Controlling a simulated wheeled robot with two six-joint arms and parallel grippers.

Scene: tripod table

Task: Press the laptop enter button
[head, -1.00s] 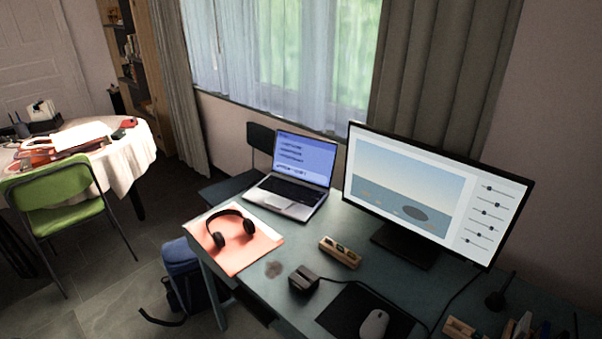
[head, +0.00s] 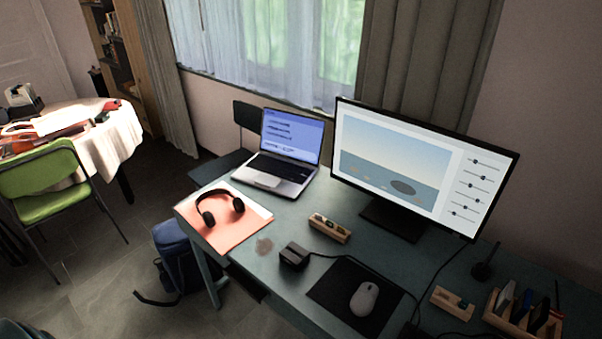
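The laptop (head: 268,181) stands open at the far left part of the desk, left of the large monitor. Its lit blue screen (head: 291,137) faces the front. Its dark keyboard (head: 281,168) is visible, but single keys, including enter, are too small to tell apart. Neither of my grippers shows in the head view.
On the desk (head: 300,216) are headphones (head: 208,216) on a pink folder (head: 238,231), a wooden block (head: 330,228), a dark box (head: 294,256), a mouse (head: 364,298) and a monitor (head: 400,180). A blue bag (head: 176,260) stands on the floor. A green chair (head: 42,184) is at left.

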